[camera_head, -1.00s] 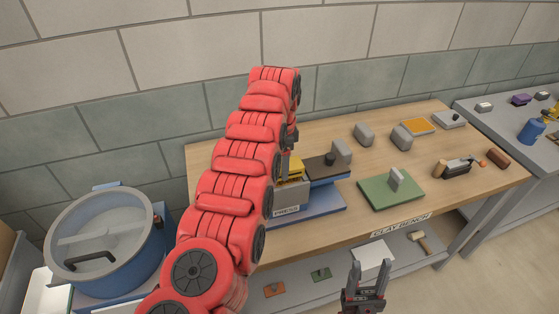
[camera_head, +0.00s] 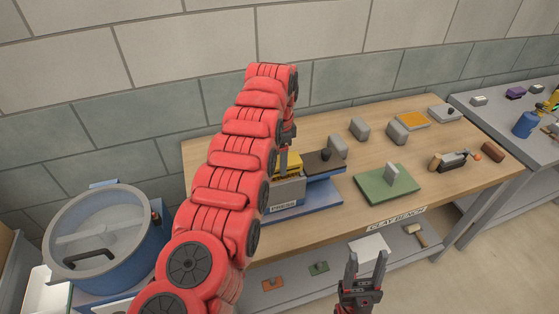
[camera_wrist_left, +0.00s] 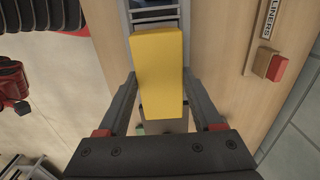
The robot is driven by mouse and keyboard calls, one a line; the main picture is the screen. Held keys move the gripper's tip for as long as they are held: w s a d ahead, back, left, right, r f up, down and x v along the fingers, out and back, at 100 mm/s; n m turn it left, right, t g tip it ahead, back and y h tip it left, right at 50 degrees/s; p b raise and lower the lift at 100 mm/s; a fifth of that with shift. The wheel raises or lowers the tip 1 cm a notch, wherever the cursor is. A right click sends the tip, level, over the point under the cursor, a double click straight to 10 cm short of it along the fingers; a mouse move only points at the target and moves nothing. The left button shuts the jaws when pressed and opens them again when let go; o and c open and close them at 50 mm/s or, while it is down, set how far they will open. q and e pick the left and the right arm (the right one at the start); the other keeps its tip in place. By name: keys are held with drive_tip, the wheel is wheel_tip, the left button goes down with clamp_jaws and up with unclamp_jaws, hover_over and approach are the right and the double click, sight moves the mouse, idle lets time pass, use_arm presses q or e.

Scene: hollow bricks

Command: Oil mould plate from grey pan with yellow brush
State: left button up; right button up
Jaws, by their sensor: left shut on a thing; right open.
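My left gripper (camera_wrist_left: 160,105) is shut on the yellow brush (camera_wrist_left: 158,65), which lies between its fingers in the left wrist view. In the head view the brush shows as a yellow patch (camera_head: 291,162) at the press, partly hidden by my left arm and gripper (camera_head: 287,140). The grey press (camera_head: 287,192) stands on a blue base (camera_head: 310,201); a dark plate with a black knob (camera_head: 323,162) is beside it. I cannot tell which piece is the mould plate or the grey pan. My right gripper (camera_head: 365,268) is open and empty in front of the bench.
A blue round tub (camera_head: 105,250) stands at left. A second table (camera_head: 500,117) is at right.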

use_arm(q)
drive_tip(key=shift+a+b, duration=0.4)
drive_tip(key=shift+b, duration=0.9)
drive_tip(key=shift+s+a+f+b, duration=0.1)
drive_tip(key=shift+s+a+b, duration=0.2)
drive_tip(key=shift+b, duration=0.6)
drive_tip(key=shift+d+r+p, duration=0.1)
drive_tip(key=shift+r+p, duration=0.1)
drive_tip(key=shift+p, duration=0.4)
drive_tip(key=shift+w+d+p, duration=0.15)
drive_tip(key=shift+d+p, duration=0.05)
drive_tip(key=shift+p, duration=0.15)
drive_tip(key=shift+d+f, duration=0.1)
